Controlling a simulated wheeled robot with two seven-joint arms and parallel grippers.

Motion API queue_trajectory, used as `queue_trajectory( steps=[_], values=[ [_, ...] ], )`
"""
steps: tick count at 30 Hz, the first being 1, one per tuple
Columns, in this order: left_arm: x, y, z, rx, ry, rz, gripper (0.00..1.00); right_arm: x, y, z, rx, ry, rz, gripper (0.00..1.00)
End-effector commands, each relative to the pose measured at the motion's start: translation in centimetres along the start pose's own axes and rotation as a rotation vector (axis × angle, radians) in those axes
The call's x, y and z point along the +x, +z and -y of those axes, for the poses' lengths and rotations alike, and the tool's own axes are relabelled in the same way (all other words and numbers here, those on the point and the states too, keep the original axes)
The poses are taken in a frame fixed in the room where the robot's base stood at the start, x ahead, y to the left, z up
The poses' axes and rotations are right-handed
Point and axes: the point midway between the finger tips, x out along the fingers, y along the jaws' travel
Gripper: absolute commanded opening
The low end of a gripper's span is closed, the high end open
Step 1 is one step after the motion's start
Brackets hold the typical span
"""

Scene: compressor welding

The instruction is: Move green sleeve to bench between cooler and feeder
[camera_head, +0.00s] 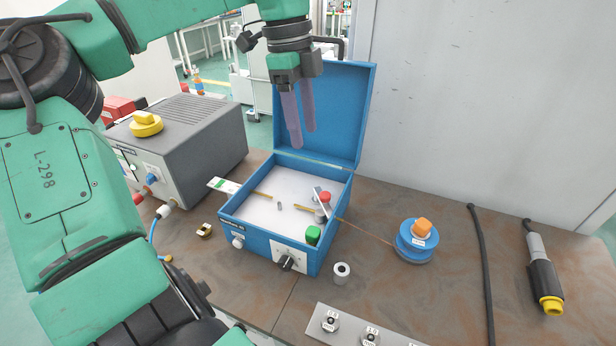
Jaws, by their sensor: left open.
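My left gripper (302,138) hangs open with its two purple fingers pointing down, above the back of the open blue case (270,243) and in front of its raised lid. Nothing shows between the fingers. A small green piece (313,235) sits in the case's front right corner; I cannot tell for sure that it is the green sleeve. A pale grey hollow cylinder (341,272) stands on the bench (385,280) in front of the case. A grey vented unit (190,140) stands left of the case, and a blue spool (417,240) right of it. Neither is clearly labelled cooler or feeder.
A yellow knob (146,123) is on the grey unit. A red-topped piece (324,199) stands inside the case. A metal strip (350,330) with several nuts lies at the front. A black cable (481,260) and a black-and-yellow torch (545,280) are at the right.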

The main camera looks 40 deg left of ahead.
Motion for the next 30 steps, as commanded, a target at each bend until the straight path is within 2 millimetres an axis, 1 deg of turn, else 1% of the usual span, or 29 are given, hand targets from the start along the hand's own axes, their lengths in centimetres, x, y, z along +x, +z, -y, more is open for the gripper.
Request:
queue_trajectory(
  steps=[1,3,5,9,12,15,18,20,23,30],
  values=[
    [2.5,0.4,0.0,0.000,0.000,0.000,0.57,2.5,1.1,0.2,0.000,-0.002,0.013,0.50],
    [4.4,0.7,0.0,0.000,0.000,0.000,0.57,4.4,2.1,0.3,0.001,-0.003,0.027,0.50],
    [6.2,0.9,0.0,0.000,0.001,0.000,0.57,6.2,2.6,0.3,0.000,-0.003,0.032,0.50],
    [10.7,1.6,0.0,0.000,0.001,0.000,0.57,10.7,2.8,0.2,0.000,-0.001,0.027,0.50],
    [13.3,2.0,0.0,0.000,0.000,0.000,0.57,13.3,2.2,0.1,0.000,0.001,0.015,0.50],
    [14.1,2.1,0.0,0.001,0.000,-0.001,0.57,14.1,1.9,0.1,-0.001,0.001,0.007,0.50],
    [14.4,2.1,0.0,0.000,0.002,-0.001,0.57,13.8,1.8,0.1,-0.001,0.002,0.006,0.50],
    [15.1,2.1,0.0,0.001,0.003,-0.001,0.57,13.6,1.8,0.0,-0.001,0.002,0.007,0.50],
    [17.2,2.0,-0.1,0.002,0.004,-0.003,0.57,13.6,1.9,0.0,-0.002,0.003,0.008,0.50],
    [23.1,2.0,-0.1,0.002,0.005,-0.003,0.57,13.3,2.0,-0.1,-0.003,0.004,0.010,0.50]
  ],
)
